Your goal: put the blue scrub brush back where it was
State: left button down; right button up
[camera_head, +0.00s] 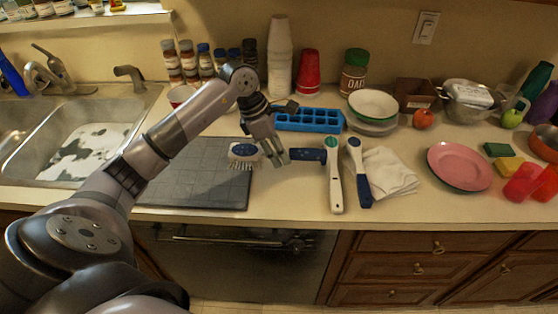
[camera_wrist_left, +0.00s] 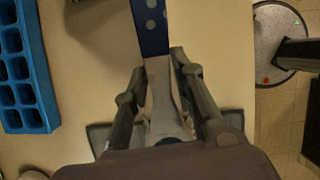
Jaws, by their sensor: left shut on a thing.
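The blue scrub brush (camera_head: 243,154) has a blue-topped head with white bristles and a blue handle with pale dots. It lies crosswise in the head view, its head over the right edge of the dark mat (camera_head: 190,180) and its handle pointing right. My left gripper (camera_head: 274,154) is shut on its pale neck. In the left wrist view, the fingers (camera_wrist_left: 160,70) flank the neck and the dotted blue handle (camera_wrist_left: 152,27) extends beyond them. I cannot tell whether the brush touches the counter. My right gripper is not in view.
A white-handled brush (camera_head: 335,180) and a blue-handled one (camera_head: 356,175) lie close to the right, beside a white cloth (camera_head: 389,174). A blue compartment tray (camera_head: 310,120) is just behind. Bowls (camera_head: 373,105) and a pink plate (camera_head: 460,166) stand farther right. The sink (camera_head: 75,130) is left.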

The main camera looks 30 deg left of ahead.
pick_arm(q)
jog(key=shift+f, duration=0.25)
jog(key=shift+s+f, duration=0.1)
jog(key=shift+f, duration=0.15)
notch_tip(320, 180, down, 3)
jog(key=shift+f+p, duration=0.1)
jog(key=shift+p, duration=0.35)
jog(key=shift+f, duration=0.1)
jog(key=shift+f+b, duration=0.3)
jog(key=shift+b, duration=0.1)
jog(key=c, duration=1.3)
grip_release()
jog(key=shift+r, duration=0.1)
jog(key=shift+c, duration=0.2)
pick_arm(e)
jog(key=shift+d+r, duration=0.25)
